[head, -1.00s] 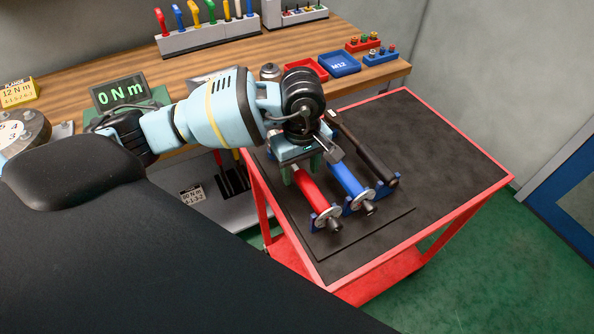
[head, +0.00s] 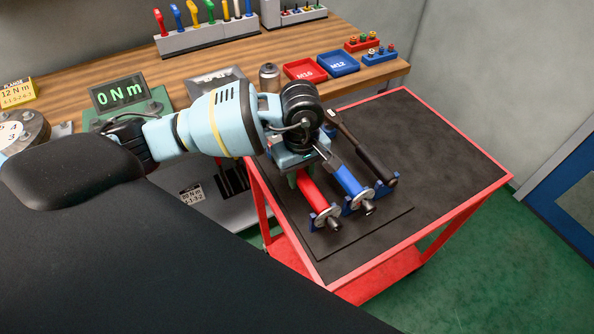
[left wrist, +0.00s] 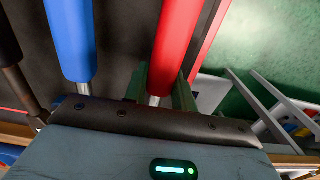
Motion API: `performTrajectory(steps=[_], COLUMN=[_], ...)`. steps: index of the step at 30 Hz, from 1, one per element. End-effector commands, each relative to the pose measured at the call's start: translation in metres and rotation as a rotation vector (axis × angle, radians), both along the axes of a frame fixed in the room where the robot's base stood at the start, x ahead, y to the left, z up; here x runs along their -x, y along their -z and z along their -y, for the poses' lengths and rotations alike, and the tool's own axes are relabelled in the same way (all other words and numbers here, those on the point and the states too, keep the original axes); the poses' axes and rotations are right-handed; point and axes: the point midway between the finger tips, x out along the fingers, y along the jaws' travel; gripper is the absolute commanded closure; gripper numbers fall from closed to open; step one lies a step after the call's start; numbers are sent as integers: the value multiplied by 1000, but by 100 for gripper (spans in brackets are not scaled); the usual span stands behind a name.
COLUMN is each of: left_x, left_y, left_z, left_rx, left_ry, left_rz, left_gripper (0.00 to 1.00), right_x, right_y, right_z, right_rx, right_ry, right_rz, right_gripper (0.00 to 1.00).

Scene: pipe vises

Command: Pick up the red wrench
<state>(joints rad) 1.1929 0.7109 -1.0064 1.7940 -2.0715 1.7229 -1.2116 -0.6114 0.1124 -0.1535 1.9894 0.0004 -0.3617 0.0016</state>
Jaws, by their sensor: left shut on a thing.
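The red wrench (head: 312,196) lies on the cart in a blue cradle, its round end toward the front. It also shows in the left wrist view (left wrist: 178,40). My left gripper (head: 297,178) is over its far part, pointing down. In the left wrist view, the green fingers (left wrist: 160,92) are on either side of the wrench's metal shaft, shut on it. The wrench's far end is hidden beneath the gripper. My right gripper is not in view.
A blue wrench (head: 346,180) lies close beside the red one, with a black wrench (head: 362,148) beyond it. The red-edged cart (head: 440,150) is clear on its right side. Behind is a wooden bench with a red tray (head: 305,71), a blue tray (head: 338,63) and a display (head: 119,91).

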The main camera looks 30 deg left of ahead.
Motion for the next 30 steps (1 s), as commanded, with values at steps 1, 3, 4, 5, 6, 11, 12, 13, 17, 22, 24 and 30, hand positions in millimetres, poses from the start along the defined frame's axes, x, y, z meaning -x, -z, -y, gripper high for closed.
performTrajectory(steps=[1, 3, 4, 5, 6, 11, 12, 13, 17, 22, 24, 30], left_x=[-1, -1, -1, -1, -1, -1, -1, -1, -1, 17, 26, 50], left_y=[-1, -1, -2, -2, -2, -13, -17, -21, -39, -38, -40, -44], left_z=[0, 0, 0, 0, 0, 0, 0, 0, 0, 32, 46, 88], left_rx=[1, 1, 1, 1, 1, 1, 0, 0, 0, 3, 3, 4], left_ry=[0, 0, 0, 0, 0, 1, 1, 1, 1, 7, 8, 8], left_rz=[3, 3, 3, 3, 3, 4, 4, 6, 7, 2, 2, 1], left_gripper=[100, 100, 100, 100, 100, 100, 100, 100, 100, 100, 100, 100], right_x=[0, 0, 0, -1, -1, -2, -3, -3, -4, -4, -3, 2], right_y=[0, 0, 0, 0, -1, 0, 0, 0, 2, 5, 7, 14], right_z=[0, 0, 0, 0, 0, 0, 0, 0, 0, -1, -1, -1], right_rx=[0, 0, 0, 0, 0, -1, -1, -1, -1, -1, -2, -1], right_ry=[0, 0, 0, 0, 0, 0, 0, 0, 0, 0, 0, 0], right_rz=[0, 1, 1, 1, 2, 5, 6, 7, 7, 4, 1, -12], right_gripper=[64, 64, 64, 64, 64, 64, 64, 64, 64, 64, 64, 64])
